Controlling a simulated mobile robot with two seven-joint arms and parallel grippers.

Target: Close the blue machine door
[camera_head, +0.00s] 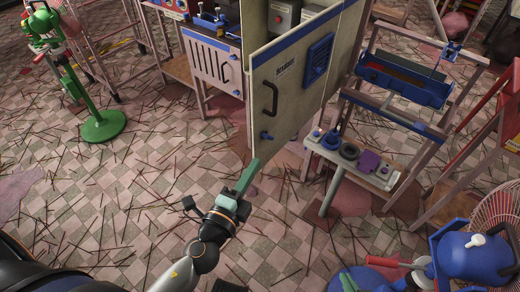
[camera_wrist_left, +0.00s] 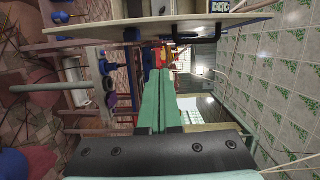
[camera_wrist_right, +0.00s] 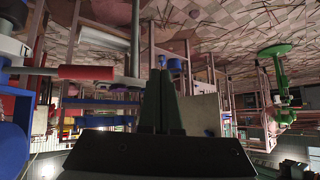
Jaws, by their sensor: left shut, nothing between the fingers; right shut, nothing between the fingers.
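The machine door (camera_head: 292,95) is a cream panel with blue trim, a black handle (camera_head: 269,99) and a blue vent (camera_head: 318,60). It stands swung open from the cabinet, whose inside shows behind it. My left gripper (camera_head: 251,168) is shut and empty, its green fingers just below the door's lower left corner in the head view; I cannot tell whether they touch. In the left wrist view the door (camera_wrist_left: 150,30) lies across the top, beyond the shut fingers (camera_wrist_left: 162,88). My right gripper (camera_wrist_right: 165,85) is shut and empty in the right wrist view, away from the door.
A shelf rack with a blue tray (camera_head: 405,82) and a low bench with small parts (camera_head: 350,160) stand right of the door. A blue machine (camera_head: 470,258) is at the lower right. A green stand (camera_head: 98,126) is at left. Straw litters the tiled floor.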

